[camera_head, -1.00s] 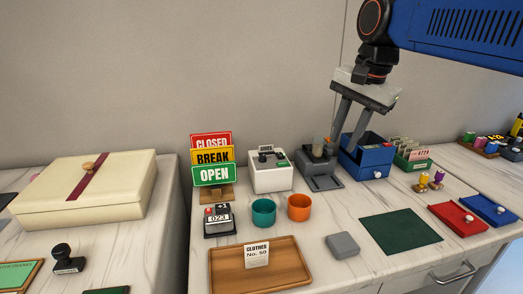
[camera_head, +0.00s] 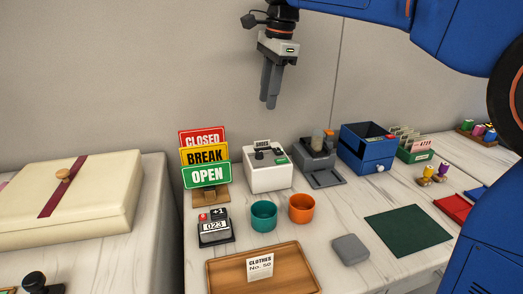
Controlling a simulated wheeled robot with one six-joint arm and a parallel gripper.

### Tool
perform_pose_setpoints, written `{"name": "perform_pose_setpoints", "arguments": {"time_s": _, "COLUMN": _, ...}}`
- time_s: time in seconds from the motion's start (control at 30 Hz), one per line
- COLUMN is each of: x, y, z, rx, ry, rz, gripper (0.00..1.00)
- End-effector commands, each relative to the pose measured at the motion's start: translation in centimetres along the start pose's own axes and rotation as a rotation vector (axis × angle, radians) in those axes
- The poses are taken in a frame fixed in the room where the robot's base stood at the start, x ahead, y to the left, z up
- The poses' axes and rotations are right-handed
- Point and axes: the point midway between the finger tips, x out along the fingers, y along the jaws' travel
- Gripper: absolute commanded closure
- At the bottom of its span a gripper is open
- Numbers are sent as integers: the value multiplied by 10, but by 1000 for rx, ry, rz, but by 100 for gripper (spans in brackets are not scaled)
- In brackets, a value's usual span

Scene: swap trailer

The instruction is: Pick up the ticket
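A small white ticket (camera_head: 260,267) printed "CLOTHES No. 50" is on the wooden tray (camera_head: 227,278) at the bottom middle. I cannot tell whether it lies flat or is propped up. My gripper (camera_head: 270,104) points down in the air, well above and behind the tray, in front of the wall. Its two fingers overlap in this view, so the gap between them cannot be judged. Nothing shows between or below the fingertips. The ticket is unobstructed.
The sign stack (camera_head: 205,164), white button box (camera_head: 268,172), counter (camera_head: 214,229), teal cup (camera_head: 263,216) and orange cup (camera_head: 301,208) stand behind the tray. A grey block (camera_head: 350,249) and green mat (camera_head: 408,232) are to its right. A blue box (camera_head: 368,147) stands farther back.

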Motion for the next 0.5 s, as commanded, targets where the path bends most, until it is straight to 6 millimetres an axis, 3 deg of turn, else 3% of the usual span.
{"name": "perform_pose_setpoints", "arguments": {"time_s": 0.3, "x": 56, "y": 1, "z": 0, "rx": -1, "ry": 0, "rz": 2, "gripper": 73}}
{"name": "perform_pose_setpoints", "arguments": {"time_s": 0.5, "x": 75, "y": 1, "z": 0, "rx": -1, "ry": 0, "rz": 0, "gripper": 73}}
